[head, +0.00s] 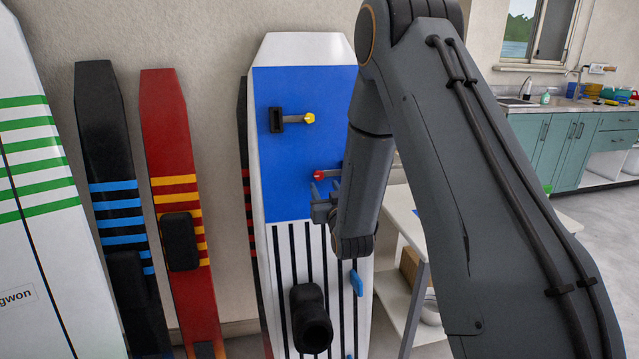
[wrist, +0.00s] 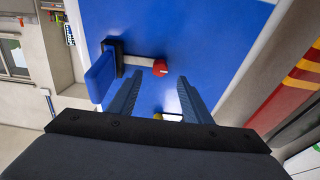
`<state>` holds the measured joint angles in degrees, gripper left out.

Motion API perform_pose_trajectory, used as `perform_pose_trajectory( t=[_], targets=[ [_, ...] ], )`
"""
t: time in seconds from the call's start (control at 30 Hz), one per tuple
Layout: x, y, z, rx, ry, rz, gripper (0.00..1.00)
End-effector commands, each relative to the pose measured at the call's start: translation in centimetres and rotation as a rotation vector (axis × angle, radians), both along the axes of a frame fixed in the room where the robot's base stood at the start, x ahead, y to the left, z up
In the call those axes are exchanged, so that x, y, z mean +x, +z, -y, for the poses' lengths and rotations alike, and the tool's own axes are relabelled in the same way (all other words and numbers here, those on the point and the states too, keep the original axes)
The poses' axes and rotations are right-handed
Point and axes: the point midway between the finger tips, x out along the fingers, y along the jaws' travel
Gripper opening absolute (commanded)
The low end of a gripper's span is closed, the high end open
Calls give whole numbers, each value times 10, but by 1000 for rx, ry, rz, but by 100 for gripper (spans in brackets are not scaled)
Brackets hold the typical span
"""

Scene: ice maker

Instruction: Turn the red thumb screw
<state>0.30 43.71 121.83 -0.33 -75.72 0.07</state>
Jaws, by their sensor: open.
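The red thumb screw (head: 318,175) sticks out from the blue upper part of a tall white and blue panel (head: 300,75). In the wrist view the red thumb screw (wrist: 160,68) sits at the end of a pale shaft from a black bracket (wrist: 116,58). My gripper (head: 322,196) is just below the screw in the head view. In the wrist view my gripper (wrist: 160,76) is open, and the screw shows just beyond the fingertips, roughly centred between them. I cannot tell the exact depth gap. My arm hides part of the panel's right side.
A yellow-tipped screw (head: 309,118) on a black bracket sits higher on the panel. A blue paddle (wrist: 101,77) stands beside the bracket. A black spout (head: 311,318) juts out low. Red (head: 172,150) and black (head: 106,150) boards lean left; a white shelf (head: 408,225) stands right.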

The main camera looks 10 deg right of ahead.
Motion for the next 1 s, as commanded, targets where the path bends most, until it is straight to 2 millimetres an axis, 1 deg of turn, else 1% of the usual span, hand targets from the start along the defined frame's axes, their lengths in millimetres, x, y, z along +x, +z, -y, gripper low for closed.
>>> perform_pose_trajectory(
  t=[0.2,0.4,0.57,0.8,0.97,1.0],
  targets=[
    [34,1,0,0,0,0,45],
    [58,1,0,0,0,-2,45],
    [66,0,0,0,0,-2,45],
    [66,0,0,0,0,-3,45],
    [66,0,0,0,0,-3,18],
    [66,0,0,0,0,-3,11]
  ],
)
